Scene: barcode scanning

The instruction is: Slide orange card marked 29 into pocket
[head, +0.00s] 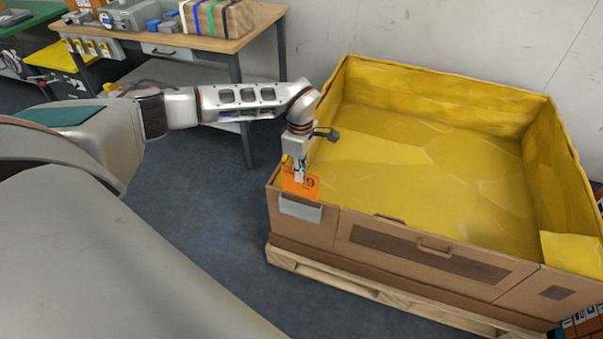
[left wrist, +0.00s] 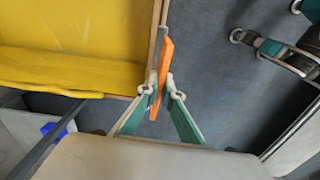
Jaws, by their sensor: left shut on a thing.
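The orange card (head: 300,185), with a 9 showing beside my finger, stands upright at the front left corner of the large crate. My left gripper (head: 299,172) is shut on it from above. In the left wrist view the card (left wrist: 162,75) is edge-on between the fingertips (left wrist: 161,90), close beside the crate wall. A pale pocket (head: 300,209) is on the crate's front face, directly under the card. The card's lower edge is at the pocket's top; I cannot tell whether it is inside. My right gripper is not in view.
The cardboard crate (head: 385,224) has a yellow lining (head: 420,160) and stands on a wooden pallet (head: 375,293). A wooden workbench (head: 200,42) with a striped box (head: 218,18) stands behind my left arm. The floor left of the crate is clear.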

